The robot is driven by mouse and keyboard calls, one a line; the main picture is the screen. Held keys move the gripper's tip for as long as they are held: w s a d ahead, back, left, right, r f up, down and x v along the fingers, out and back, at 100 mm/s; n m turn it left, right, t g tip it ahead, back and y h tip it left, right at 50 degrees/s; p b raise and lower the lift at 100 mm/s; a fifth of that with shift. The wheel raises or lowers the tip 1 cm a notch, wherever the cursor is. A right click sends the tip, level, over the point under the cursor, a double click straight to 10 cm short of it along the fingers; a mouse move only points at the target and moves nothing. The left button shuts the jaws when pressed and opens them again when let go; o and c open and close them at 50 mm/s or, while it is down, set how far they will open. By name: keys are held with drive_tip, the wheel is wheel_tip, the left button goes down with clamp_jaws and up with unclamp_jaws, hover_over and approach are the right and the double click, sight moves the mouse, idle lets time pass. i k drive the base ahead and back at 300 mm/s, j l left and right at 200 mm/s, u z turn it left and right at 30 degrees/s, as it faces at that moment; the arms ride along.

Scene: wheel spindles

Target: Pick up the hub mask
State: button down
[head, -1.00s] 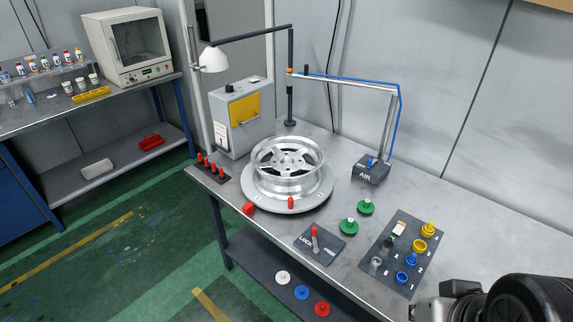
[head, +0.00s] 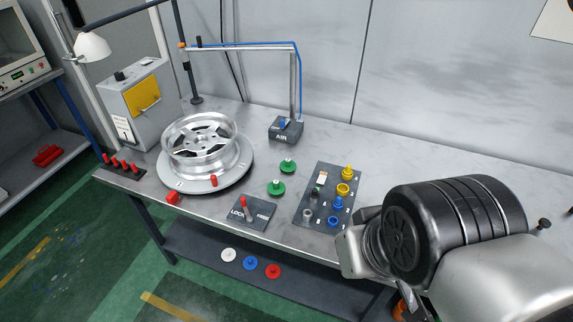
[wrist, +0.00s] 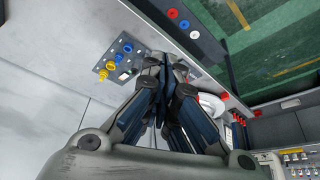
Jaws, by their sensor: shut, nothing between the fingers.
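No part is marked as the hub mask, and I cannot tell which one it is. Candidates are two green knobbed parts (head: 276,188) on the bench, yellow and blue caps (head: 338,203) on the dark numbered board (head: 311,212), and white, blue and red discs (head: 250,263) on the lower shelf. The caps (wrist: 110,65) and discs (wrist: 184,23) also show in the wrist view. My gripper (wrist: 163,92) is shut and empty, apart from all of these. Its fingers hide part of the bench there. In the head view my arm is at the right, its fingertips not visible.
A silver wheel (head: 200,144) sits on a round plate (head: 238,174) on the bench (head: 395,165). Beside it are a LOCK lever panel (head: 255,211), red pegs (head: 122,166), a grey box (head: 137,104) and the AIR stand (head: 285,130). The bench's back right is clear.

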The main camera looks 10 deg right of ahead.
sight(288, 166)
drive_tip(key=i+j+z, duration=0.4)
drive_tip(key=j, duration=0.2)
drive_tip(key=i+j+z, duration=0.2)
drive_tip(key=j, duration=0.15)
drive_tip(key=i+j+z, duration=0.2)
drive_tip(key=j, duration=0.15)
drive_tip(key=i+j+z, duration=0.2)
drive_tip(key=j, duration=0.2)
drive_tip(key=k, duration=0.1)
